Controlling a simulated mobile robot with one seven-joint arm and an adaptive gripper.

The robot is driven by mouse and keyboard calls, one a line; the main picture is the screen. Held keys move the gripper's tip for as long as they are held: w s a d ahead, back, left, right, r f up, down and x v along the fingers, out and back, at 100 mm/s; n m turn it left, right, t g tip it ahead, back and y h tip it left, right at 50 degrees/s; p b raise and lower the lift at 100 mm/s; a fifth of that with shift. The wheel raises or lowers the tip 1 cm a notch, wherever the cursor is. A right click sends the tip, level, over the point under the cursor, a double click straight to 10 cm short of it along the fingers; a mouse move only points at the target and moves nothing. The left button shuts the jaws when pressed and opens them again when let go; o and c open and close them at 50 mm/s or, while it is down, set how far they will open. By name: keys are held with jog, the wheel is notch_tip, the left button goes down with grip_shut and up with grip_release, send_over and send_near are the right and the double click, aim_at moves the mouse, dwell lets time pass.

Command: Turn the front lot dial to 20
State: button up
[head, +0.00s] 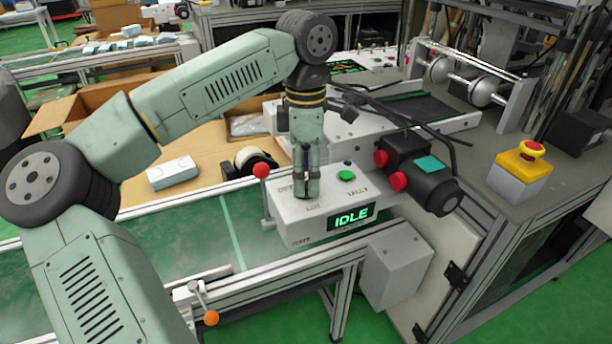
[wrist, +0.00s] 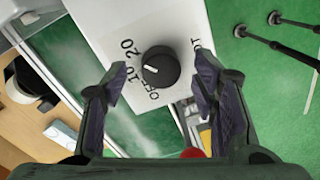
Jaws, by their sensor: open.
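The front lot dial (wrist: 160,67) is a round black knob on the white control box (head: 335,225). OFF, 10 and 20 are printed along its left side in the wrist view. Its white pointer mark faces left, toward the printed numbers; I cannot tell exactly which one it meets. My gripper (head: 307,182) points straight down over the box and hides the dial in the head view. In the wrist view my gripper (wrist: 161,76) is open, with a dark finger on each side of the dial and visible gaps between.
A green display (head: 352,216) on the box front reads IDLE. A green button (head: 346,175) and a red-knobbed lever (head: 261,171) are close to my gripper. Dark equipment with red knobs (head: 418,172) stands to the right. A green conveyor (head: 180,243) runs left.

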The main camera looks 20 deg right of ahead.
aim_at(306, 180)
notch_tip(306, 180, up, 11)
jog(key=shift+w+f, duration=0.15)
jog(key=shift+w, duration=0.05)
jog(key=shift+d, duration=0.1)
dwell(0.4)
